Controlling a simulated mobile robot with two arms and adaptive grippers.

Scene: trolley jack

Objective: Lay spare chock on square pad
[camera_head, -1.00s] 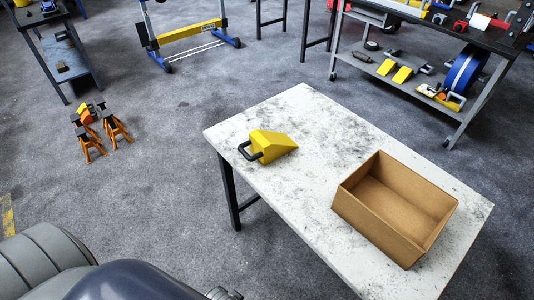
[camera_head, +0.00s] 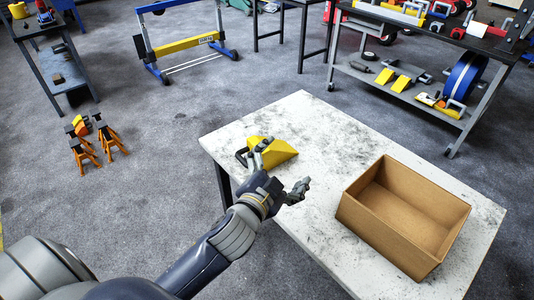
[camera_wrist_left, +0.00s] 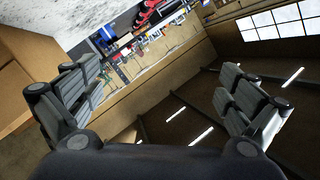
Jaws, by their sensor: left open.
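A yellow wedge-shaped chock (camera_head: 282,153) with a dark handle lies on the far left part of the white, stained table (camera_head: 320,130). My left gripper (camera_head: 282,167) is open and empty, on the near side of the chock in the head view. One finger overlaps the chock's handle end in the picture; I cannot tell whether it touches. In the left wrist view the fingers (camera_wrist_left: 165,105) are spread wide with nothing between them, and the chock does not show. I cannot make out a square pad. My right gripper is not in view.
An open, empty cardboard box (camera_head: 370,223) stands on the table's right part. Bare tabletop lies between box and chock. Orange axle stands (camera_head: 95,140) are on the floor at left. A trolley at back right holds yellow chocks (camera_head: 395,80) and a blue reel (camera_head: 465,76).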

